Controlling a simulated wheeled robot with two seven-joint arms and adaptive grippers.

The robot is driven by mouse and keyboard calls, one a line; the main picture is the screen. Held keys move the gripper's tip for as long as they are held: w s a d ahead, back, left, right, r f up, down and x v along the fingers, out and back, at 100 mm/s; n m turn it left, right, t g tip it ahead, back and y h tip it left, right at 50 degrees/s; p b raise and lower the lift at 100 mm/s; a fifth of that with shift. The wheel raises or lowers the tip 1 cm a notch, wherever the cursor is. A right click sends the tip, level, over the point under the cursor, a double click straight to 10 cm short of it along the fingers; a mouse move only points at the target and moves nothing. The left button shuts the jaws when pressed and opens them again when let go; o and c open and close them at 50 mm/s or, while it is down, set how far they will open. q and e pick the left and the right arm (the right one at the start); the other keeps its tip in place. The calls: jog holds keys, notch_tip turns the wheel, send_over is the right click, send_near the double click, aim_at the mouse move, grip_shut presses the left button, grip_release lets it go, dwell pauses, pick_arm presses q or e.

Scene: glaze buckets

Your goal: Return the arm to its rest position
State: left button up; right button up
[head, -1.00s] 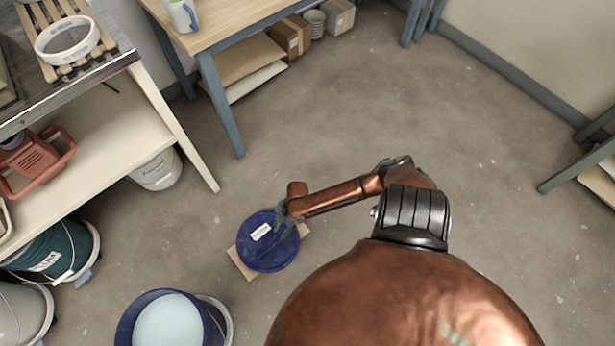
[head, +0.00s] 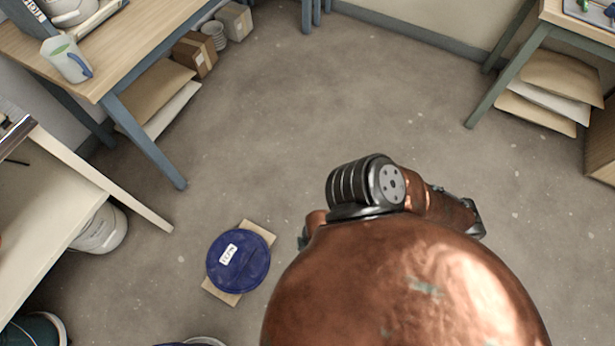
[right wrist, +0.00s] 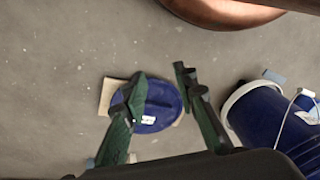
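My right gripper (right wrist: 160,85) is open and empty in the right wrist view, its two dark green fingers spread apart. A round blue lid (right wrist: 158,110) lies on the floor beyond the fingers, on a piece of cardboard (right wrist: 106,97). In the head view the lid (head: 238,261), with a white label, lies on the cardboard (head: 259,233), clear of the arm. My copper right arm (head: 440,203) is folded close to my body, and its gripper is hidden in the head view. My left gripper is not in view.
In the head view, a wooden table (head: 100,62) and a cream shelf (head: 45,215) stand left, another table (head: 578,18) upper right. The middle floor is open.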

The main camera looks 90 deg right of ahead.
dwell(0.4)
